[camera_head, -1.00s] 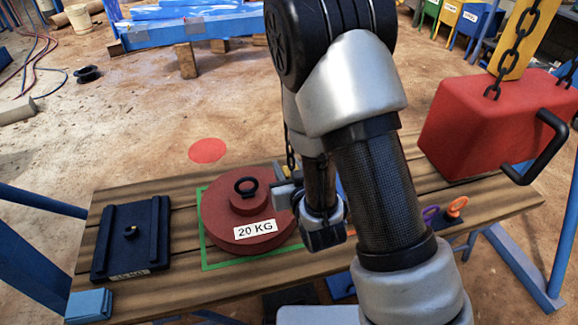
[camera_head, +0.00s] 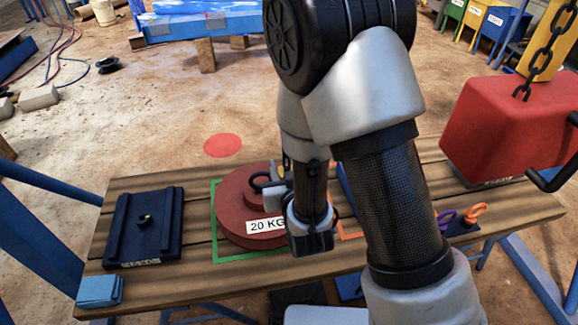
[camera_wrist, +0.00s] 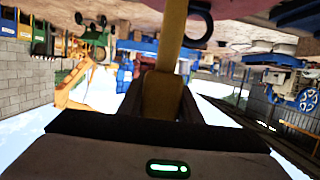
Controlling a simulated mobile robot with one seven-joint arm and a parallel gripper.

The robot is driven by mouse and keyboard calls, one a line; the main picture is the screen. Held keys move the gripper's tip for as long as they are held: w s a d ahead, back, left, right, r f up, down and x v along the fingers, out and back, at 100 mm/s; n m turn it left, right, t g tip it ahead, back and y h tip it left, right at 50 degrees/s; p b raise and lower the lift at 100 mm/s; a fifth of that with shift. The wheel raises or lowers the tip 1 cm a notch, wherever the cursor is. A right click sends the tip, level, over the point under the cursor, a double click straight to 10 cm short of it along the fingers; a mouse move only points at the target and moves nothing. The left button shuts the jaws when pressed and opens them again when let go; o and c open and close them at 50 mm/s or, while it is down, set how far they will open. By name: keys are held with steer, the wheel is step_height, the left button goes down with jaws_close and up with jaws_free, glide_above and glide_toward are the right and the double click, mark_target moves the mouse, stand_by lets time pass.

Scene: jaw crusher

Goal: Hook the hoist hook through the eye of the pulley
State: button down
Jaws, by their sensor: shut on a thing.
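The pulley (camera_head: 238,213) is a dark red round weight labelled 20 KG, lying inside a green outline on the wooden table. Its black eye (camera_head: 260,183) stands on top, partly hidden by my gripper (camera_head: 277,196). My gripper is shut on the yellow hoist hook, of which a small part (camera_head: 281,171) shows. In the wrist view the yellow hook (camera_wrist: 164,90) sits between the jaws, and its shank runs to the top edge. There the black eye (camera_wrist: 198,28) appears just right of the hook, near the red pulley (camera_wrist: 275,12). I cannot tell whether the hook passes through the eye.
A red block (camera_head: 510,125) hangs on a chain at the right. Purple and orange rings (camera_head: 475,213) stand at the table's right. A blue block (camera_head: 100,290) is at the front left corner.

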steer(key=shift+s+a+r+b, duration=0.15)
steer(key=shift+s+a, duration=0.15)
steer(key=shift+a, duration=0.55)
steer(key=shift+s+a+f+b, duration=0.1)
steer(key=shift+s+a, duration=0.2)
steer(key=shift+a, duration=0.55)
steer(key=shift+s+a+r+b, duration=0.15)
steer(key=shift+s+a, duration=0.15)
steer(key=shift+a, duration=0.55)
steer(key=shift+f, duration=0.1)
steer(key=x, duration=0.1)
steer(key=b+x, duration=0.1)
steer(key=x, duration=0.2)
steer(key=shift+w+a+r, duration=0.1)
steer(key=shift+w+r, duration=0.2)
steer(key=shift+w, duration=0.05)
steer(key=w, duration=0.1)
steer(key=w+a, duration=0.1)
steer(key=w, duration=0.1)
steer(key=shift+w+r, duration=0.1)
steer(key=shift+w+r, duration=0.1)
steer(key=shift+r, duration=0.05)
